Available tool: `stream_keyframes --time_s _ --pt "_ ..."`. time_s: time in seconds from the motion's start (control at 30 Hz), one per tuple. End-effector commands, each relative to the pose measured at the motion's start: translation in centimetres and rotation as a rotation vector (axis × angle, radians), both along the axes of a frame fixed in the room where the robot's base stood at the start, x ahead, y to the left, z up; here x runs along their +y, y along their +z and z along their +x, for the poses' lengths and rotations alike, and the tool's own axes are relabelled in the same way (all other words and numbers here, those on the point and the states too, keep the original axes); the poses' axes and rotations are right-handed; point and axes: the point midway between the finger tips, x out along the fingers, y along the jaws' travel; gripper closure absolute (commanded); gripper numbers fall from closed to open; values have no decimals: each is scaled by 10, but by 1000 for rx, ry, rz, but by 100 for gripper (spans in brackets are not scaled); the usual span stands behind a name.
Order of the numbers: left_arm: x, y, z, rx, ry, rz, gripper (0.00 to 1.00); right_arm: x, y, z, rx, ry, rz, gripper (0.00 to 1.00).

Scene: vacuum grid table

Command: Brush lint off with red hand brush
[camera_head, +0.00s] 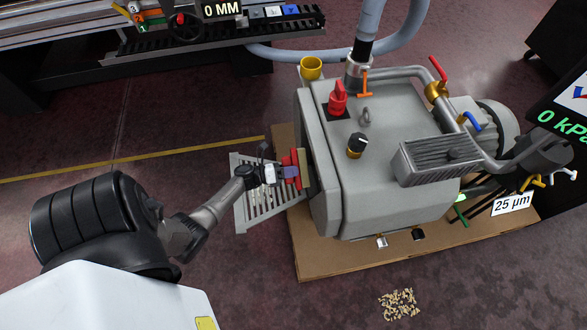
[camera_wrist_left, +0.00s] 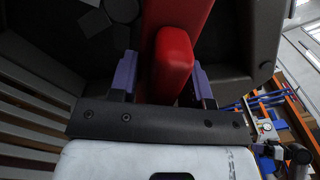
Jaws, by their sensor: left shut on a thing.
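My left gripper (camera_head: 289,172) is shut on the red hand brush (camera_head: 297,160). The brush's tan side (camera_head: 304,178) faces the left side of the grey pump housing (camera_head: 325,190), touching it or very close. In the left wrist view the red handle (camera_wrist_left: 174,62) sits between my purple fingers (camera_wrist_left: 163,82), with dark surfaces behind it. A slatted grey grille (camera_head: 243,190) lies or leans just below and left of the gripper. I cannot make out lint on the housing. My right gripper is not in view.
The pump stands on a brown board (camera_head: 330,268). A pile of pale bits (camera_head: 399,304) lies on the floor in front. The machine bed (camera_head: 220,40) is at the back; floor at left is clear.

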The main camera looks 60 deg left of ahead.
Motion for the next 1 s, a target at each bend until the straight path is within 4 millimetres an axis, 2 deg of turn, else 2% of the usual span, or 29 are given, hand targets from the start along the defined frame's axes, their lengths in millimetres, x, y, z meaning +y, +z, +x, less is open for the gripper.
stream_keyframes --time_s 0.23,0.6,1.0 --pt "2 1 -4 -1 1 0 75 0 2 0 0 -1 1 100" --pt "9 1 -27 -1 1 0 75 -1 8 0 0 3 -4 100" --pt "10 0 -28 -1 0 0 75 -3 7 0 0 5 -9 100"
